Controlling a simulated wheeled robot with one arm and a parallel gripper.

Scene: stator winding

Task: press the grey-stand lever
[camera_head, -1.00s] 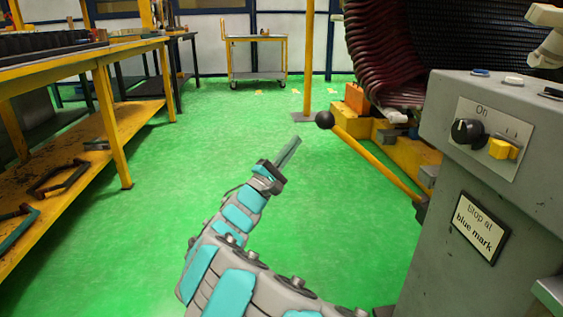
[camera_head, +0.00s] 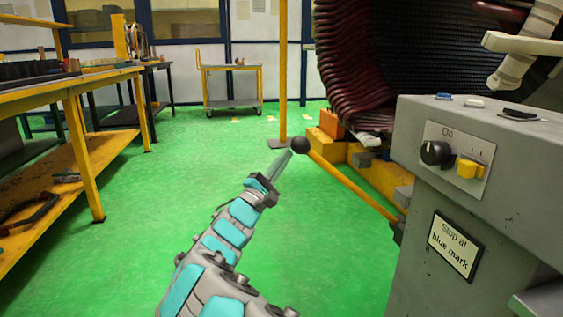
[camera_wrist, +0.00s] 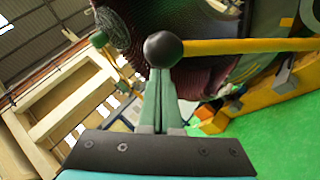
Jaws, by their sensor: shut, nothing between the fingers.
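The lever is a yellow bar (camera_head: 352,184) with a black ball knob (camera_head: 300,145) at its upper left end. Its lower end meets the side of the grey stand (camera_head: 400,270). My gripper (camera_head: 288,156) is shut and empty, its fingertips at the knob's lower left. In the wrist view the knob (camera_wrist: 163,49) sits at the tips of my closed fingers (camera_wrist: 160,78), and the yellow bar (camera_wrist: 250,46) runs off to the right. The knob hides part of the fingertips there, and I cannot tell whether they touch it.
The stand carries a black dial (camera_head: 435,153), a yellow switch (camera_head: 468,168) and a "Stop at blue mark" sign (camera_head: 455,245). The large dark red winding (camera_head: 355,60) stands behind. A yellow workbench (camera_head: 85,160) is at left. Green floor (camera_head: 130,250) between is clear.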

